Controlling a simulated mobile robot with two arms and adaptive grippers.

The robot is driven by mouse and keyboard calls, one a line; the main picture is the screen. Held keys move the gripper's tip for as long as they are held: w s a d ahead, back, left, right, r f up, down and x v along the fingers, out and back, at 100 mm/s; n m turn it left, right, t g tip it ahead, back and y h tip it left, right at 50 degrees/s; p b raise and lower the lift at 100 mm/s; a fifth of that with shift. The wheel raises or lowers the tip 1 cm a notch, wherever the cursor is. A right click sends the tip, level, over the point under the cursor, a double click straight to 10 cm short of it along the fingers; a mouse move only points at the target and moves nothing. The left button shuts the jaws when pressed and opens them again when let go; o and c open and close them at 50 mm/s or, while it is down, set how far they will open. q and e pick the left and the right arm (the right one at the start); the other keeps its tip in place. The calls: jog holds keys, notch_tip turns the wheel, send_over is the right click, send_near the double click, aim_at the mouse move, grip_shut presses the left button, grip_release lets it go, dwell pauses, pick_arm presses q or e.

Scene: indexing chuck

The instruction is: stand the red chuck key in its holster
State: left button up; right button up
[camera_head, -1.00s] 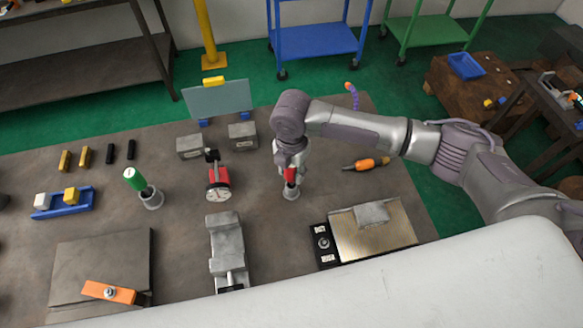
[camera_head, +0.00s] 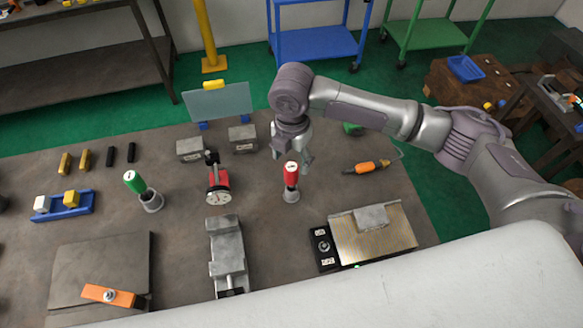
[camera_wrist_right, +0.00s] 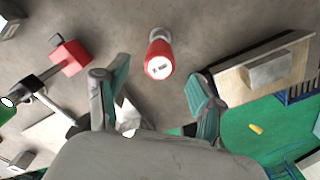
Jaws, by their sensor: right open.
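The red chuck key (camera_head: 291,175) stands upright in its grey round holster (camera_head: 291,196) on the bench, right of the middle. In the right wrist view the red key (camera_wrist_right: 160,60) shows end-on, with the holster rim (camera_wrist_right: 158,35) partly visible behind it. My right gripper (camera_head: 296,155) is open and empty, just behind the key and apart from it in the head view. In the right wrist view its two green-padded fingers (camera_wrist_right: 158,88) are spread wide, with the key beyond the gap between them. My left gripper is not in view.
A green-handled tool (camera_head: 134,182) leans in another grey holster (camera_head: 151,201). A red dial gauge (camera_head: 218,182) and a grey vise (camera_head: 227,255) stand left of the key. A plate with a grey block (camera_head: 372,217) lies at right. The bench around the red key is clear.

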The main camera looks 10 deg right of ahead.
notch_tip(320, 180, up, 5)
dwell(0.8)
